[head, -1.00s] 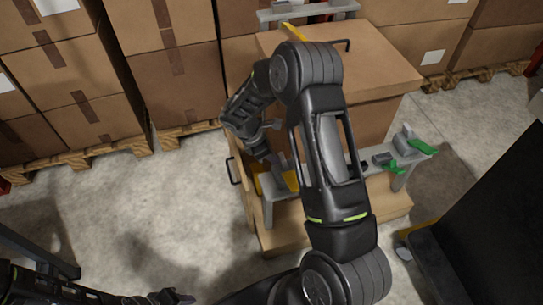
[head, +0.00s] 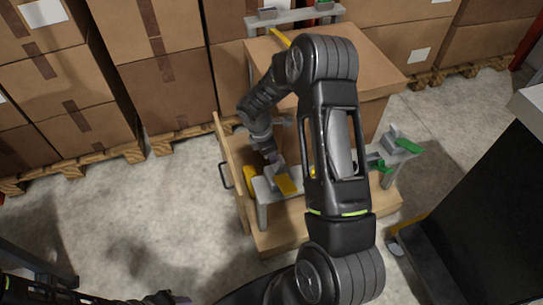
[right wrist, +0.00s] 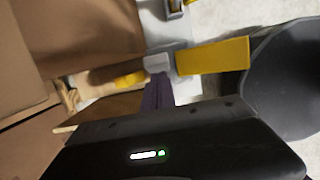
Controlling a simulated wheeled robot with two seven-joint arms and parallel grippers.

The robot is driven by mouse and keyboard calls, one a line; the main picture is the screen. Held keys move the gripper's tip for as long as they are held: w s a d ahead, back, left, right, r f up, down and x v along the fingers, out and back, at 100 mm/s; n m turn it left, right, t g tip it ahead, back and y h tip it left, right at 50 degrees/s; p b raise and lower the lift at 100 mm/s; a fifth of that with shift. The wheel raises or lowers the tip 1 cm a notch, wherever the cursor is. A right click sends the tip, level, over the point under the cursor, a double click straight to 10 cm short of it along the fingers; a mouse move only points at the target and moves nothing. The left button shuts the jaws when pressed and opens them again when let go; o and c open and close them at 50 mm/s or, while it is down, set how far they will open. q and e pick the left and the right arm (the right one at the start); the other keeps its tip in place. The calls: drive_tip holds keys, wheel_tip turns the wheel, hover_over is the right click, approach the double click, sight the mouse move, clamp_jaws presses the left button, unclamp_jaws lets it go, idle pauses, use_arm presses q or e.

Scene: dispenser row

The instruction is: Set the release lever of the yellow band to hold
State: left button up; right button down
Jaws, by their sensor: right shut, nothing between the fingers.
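The yellow lever plate (head: 286,185) sits on a light block at the left end of the grey dispenser rail (head: 318,179). In the right wrist view the yellow plate (right wrist: 213,56) points right from its pale block (right wrist: 158,63). My right gripper (head: 272,159) is shut and empty beside the block, on its far side; its dark purplish fingertips (right wrist: 157,92) are very close to the block, and I cannot tell whether they touch. A rounded yellow part (head: 250,180) shows left of the rail end. My left gripper (head: 178,298) is low at the left; its jaw opening is unclear.
A green lever (head: 408,146) is at the rail's right end. A large carton (head: 330,60) stands behind the rail, and a wooden side panel (head: 232,170) with a handle is to the left. My right arm hides the rail's middle. Floor at left is clear.

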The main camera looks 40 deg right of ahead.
use_arm(q)
drive_tip(key=shift+r, duration=0.3)
use_arm(e)
drive_tip(key=shift+r, duration=0.45)
drive_tip(key=shift+w+a+r, duration=0.15)
drive_tip(key=shift+a+r, duration=0.05)
drive_tip(key=shift+a, duration=0.2)
use_arm(q)
drive_tip(key=shift+a+r+p, duration=0.45)
drive_tip(key=shift+r+p, duration=0.15)
drive_tip(key=shift+p, duration=0.15)
use_arm(e)
drive_tip(key=v, duration=1.1)
drive_tip(key=shift+d, duration=0.3)
drive_tip(key=shift+r, duration=0.1)
